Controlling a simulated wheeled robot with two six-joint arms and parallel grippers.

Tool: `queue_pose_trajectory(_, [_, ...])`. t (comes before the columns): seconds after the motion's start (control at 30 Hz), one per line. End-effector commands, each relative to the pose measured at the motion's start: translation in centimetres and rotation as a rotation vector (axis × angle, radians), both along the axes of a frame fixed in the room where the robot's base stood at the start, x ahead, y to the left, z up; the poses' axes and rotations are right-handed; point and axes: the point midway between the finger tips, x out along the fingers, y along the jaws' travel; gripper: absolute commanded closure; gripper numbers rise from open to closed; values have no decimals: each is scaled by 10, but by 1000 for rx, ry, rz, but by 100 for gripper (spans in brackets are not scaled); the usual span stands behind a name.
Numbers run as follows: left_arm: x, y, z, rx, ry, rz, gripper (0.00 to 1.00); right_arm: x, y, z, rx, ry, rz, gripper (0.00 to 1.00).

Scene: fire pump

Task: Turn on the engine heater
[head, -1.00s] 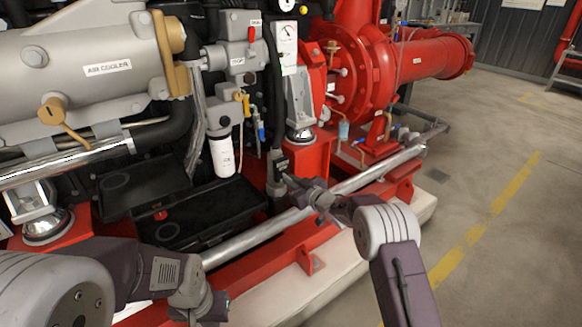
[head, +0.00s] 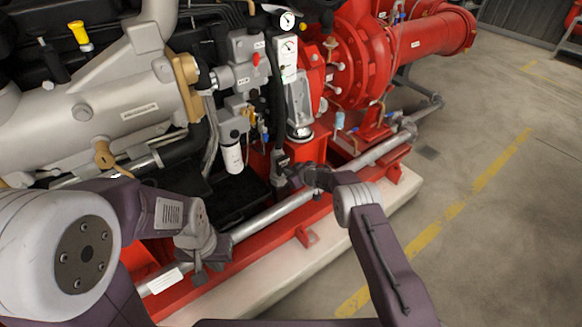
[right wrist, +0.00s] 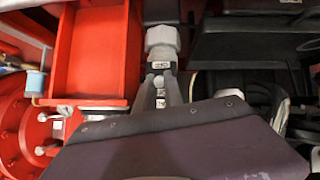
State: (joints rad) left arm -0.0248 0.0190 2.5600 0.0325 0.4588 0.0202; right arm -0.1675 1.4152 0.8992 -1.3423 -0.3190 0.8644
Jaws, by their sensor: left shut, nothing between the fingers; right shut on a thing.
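A dark grey upright fitting (head: 278,166), which looks like the engine heater, stands beside the red frame, low on the engine's near side. My right gripper (head: 288,172) is at its side, shut on a part of it that I take for the heater's switch. In the right wrist view, the right fingers (right wrist: 160,88) converge just below the fitting's pale grey end (right wrist: 161,38), with small labels by the tips. The fingers hide the gripped part, so its setting cannot be read. My left gripper (head: 203,276) is shut and empty, by the silver pipe and red rail.
A long silver pipe (head: 262,218) runs in front of the engine, above the red base rail (head: 265,250). A white filter (head: 232,158), gauges (head: 289,46) and the red pump (head: 365,60) are close by. Free floor (head: 480,240) lies to the right.

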Motion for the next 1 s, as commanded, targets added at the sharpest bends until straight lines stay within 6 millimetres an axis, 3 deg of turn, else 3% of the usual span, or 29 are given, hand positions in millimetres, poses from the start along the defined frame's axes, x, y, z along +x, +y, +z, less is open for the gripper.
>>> queue_pose_trajectory(0.5, [0,0,5,0,0,0,100,1,1,1,-6,7,1,100])
queue_pose_trajectory(0.53, [0,0,5,0,0,0,100,1,1,1,-6,7,1,82])
queue_pose_trajectory(0.6, [0,0,5,0,0,0,100,0,0,1,-6,7,1,66])
queue_pose_trajectory(1.0, [0,0,9,0,0,0,100,-2,-1,5,-5,10,1,66])
